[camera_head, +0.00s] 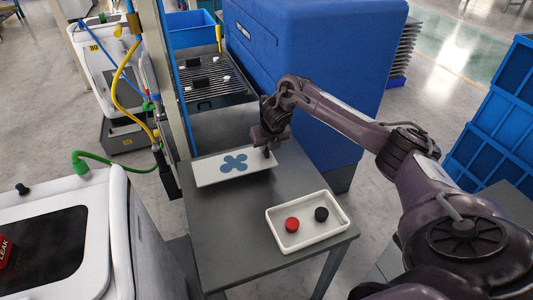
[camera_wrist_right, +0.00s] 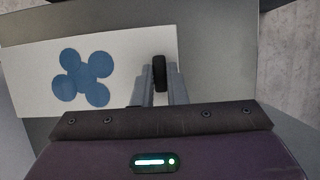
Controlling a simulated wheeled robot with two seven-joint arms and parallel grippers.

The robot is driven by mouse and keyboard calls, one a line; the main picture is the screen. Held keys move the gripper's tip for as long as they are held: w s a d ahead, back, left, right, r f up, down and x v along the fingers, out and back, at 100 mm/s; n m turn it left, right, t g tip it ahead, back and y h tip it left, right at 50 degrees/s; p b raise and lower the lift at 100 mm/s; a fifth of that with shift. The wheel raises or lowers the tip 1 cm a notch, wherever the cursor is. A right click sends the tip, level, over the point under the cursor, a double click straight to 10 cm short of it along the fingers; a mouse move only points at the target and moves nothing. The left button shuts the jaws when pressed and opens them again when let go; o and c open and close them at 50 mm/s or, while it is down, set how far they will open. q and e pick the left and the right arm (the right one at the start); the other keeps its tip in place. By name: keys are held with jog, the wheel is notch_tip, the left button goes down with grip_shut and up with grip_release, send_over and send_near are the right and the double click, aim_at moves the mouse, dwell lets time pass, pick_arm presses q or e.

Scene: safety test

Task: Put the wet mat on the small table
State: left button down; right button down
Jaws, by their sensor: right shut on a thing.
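A white rectangular mat (camera_head: 208,171) with a blue blot pattern is over the far left part of the grey small table (camera_head: 225,220). I cannot tell whether it rests fully on the top. The mat also shows at the left of the right wrist view (camera_wrist_right: 28,72). My right gripper (camera_head: 266,148) is at the mat's right end, pointing down. In the right wrist view its fingers (camera_wrist_right: 160,85) are shut on a small black upright piece (camera_wrist_right: 160,70) at that end. Whether the piece is joined to the mat is hidden. My left gripper is not in view.
A white tray (camera_head: 272,215) with a red disc (camera_head: 292,224) and a black disc (camera_head: 321,214) sits at the table's near right. A tall blue cabinet (camera_head: 300,70) stands behind, a pole close at the left. Blue crates (camera_head: 500,130) stand at right. The table's near left is clear.

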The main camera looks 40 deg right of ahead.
aim_at(267, 153)
notch_tip(267, 153, down, 3)
jog(key=shift+f, duration=0.2)
jog(key=shift+f, duration=0.15)
jog(key=c, duration=1.5)
grip_release()
jog(key=shift+o, duration=0.2)
